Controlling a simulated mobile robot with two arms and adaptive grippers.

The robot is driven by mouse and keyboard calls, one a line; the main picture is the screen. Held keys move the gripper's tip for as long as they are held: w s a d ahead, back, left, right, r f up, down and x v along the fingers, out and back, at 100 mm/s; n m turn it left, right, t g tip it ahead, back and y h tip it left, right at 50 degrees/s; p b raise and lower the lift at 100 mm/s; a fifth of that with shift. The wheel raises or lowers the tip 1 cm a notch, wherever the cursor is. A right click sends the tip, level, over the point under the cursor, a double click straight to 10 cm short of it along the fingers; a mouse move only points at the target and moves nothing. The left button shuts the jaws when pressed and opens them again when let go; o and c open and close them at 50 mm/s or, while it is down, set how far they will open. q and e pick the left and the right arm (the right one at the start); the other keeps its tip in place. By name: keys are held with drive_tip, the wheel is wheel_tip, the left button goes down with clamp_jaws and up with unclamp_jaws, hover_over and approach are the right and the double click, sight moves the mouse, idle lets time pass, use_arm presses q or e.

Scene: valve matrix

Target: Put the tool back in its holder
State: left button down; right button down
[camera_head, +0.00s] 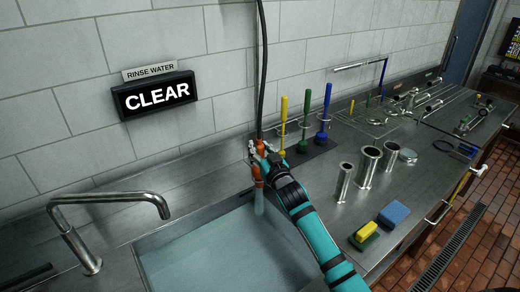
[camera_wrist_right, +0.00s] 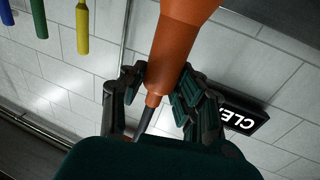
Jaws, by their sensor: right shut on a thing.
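My right gripper (camera_head: 262,155) is shut on an orange spray nozzle (camera_head: 258,178) at the back right edge of the sink. The nozzle points down, and a pale, see-through stream (camera_head: 259,203) shows below it. In the right wrist view, the orange nozzle (camera_wrist_right: 172,55) passes between the fingers (camera_wrist_right: 155,95). A black hose (camera_head: 262,60) runs up from the nozzle along the wall. Yellow (camera_head: 284,112), green (camera_head: 305,120) and blue (camera_head: 325,112) long-handled brushes stand in a rack (camera_head: 296,126) to the right. I cannot make out a separate nozzle holder. My left gripper is out of view.
A sink (camera_head: 190,240) with water lies below the gripper, with a steel faucet (camera_head: 110,199) at left. Steel cylinders (camera_head: 368,166), a yellow-green sponge (camera_head: 366,231) and a blue sponge (camera_head: 394,213) stand on the counter at right. A wall sign (camera_head: 157,95) reads "CLEAR".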

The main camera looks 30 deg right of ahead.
drive_tip(key=shift+f, duration=0.45)
drive_tip(key=c, duration=0.9)
unclamp_jaws()
drive_tip(key=shift+s+f, duration=0.1)
drive_tip(key=s, duration=0.8)
drive_tip(key=s+a, duration=0.1)
drive_tip(key=s, duration=0.2)
drive_tip(key=shift+s+a+f, duration=0.1)
drive_tip(key=shift+s, duration=0.3)
